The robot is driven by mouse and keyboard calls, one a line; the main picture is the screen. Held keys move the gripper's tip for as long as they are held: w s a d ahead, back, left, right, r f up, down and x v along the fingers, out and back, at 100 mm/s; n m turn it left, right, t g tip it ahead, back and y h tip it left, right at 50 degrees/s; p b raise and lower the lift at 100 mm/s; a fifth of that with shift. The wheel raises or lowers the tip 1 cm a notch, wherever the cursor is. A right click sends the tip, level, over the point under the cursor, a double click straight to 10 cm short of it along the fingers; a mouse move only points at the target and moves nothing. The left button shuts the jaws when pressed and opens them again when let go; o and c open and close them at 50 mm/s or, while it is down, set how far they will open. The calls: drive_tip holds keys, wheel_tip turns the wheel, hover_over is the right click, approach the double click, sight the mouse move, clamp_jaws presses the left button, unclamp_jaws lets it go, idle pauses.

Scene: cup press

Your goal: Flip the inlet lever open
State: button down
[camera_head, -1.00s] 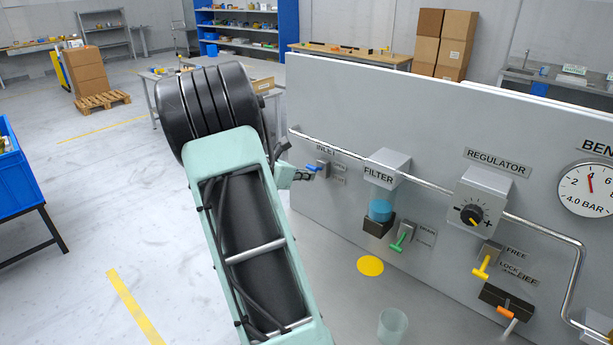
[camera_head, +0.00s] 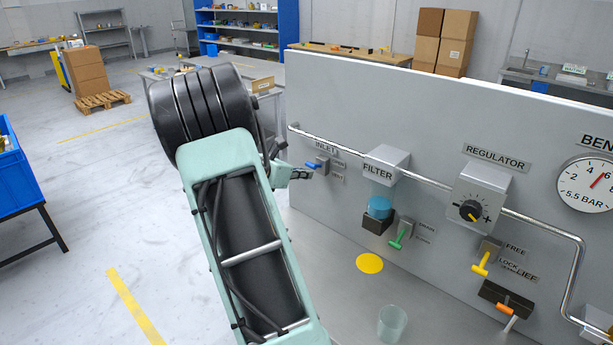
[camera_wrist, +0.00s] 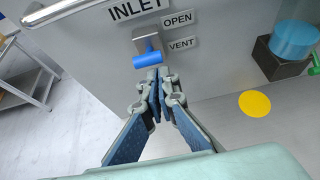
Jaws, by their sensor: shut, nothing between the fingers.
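The inlet lever (camera_head: 312,165) has a blue handle on a small grey mount at the left of the panel. In the wrist view the blue handle (camera_wrist: 147,61) lies nearly level, under the INLET label and left of the OPEN (camera_wrist: 177,19) and VENT (camera_wrist: 182,43) labels. My gripper (camera_wrist: 161,80) is shut and empty, its tips just below and right of the handle. I cannot tell whether they touch it. In the head view my gripper (camera_head: 302,173) is partly hidden by my arm, close below the lever.
A pipe (camera_head: 430,182) runs along the panel (camera_head: 440,110). The filter (camera_head: 379,207), green drain lever (camera_head: 398,238), regulator (camera_head: 478,198) and gauge (camera_head: 587,186), reading 5.5 bar, sit to the right. A clear cup (camera_head: 392,323) stands on the bench near a yellow disc (camera_head: 369,263).

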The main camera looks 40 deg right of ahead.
drive_tip(key=r+v, duration=0.1)
drive_tip(key=v, duration=0.8)
drive_tip(key=shift+d+r+b, duration=0.35)
drive_tip(key=shift+b, duration=0.1)
